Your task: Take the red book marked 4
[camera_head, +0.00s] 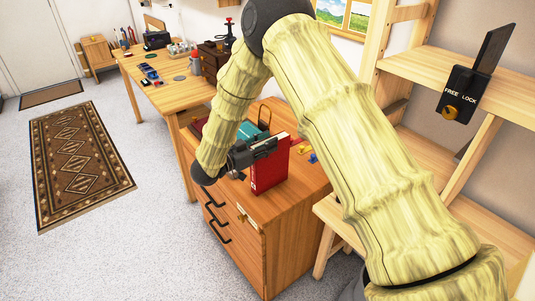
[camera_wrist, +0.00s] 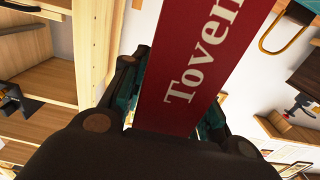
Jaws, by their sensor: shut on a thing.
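The red book (camera_head: 268,172) stands upright on top of the wooden drawer cabinet (camera_head: 288,205) in the head view. My gripper (camera_head: 264,150) is at its upper part, with the fingers on either side of it. In the wrist view the red book (camera_wrist: 195,70) fills the middle between my gripper's fingers (camera_wrist: 170,110), and white lettering reading "Toven" shows on it. The gripper is shut on the book. I cannot make out a 4 on it. Whether the book's bottom touches the cabinet top is hard to tell.
A teal item (camera_head: 250,132) lies behind the book, with small blue and yellow pieces (camera_head: 311,155) to the right. A workbench (camera_head: 165,93) stands behind; open floor lies left.

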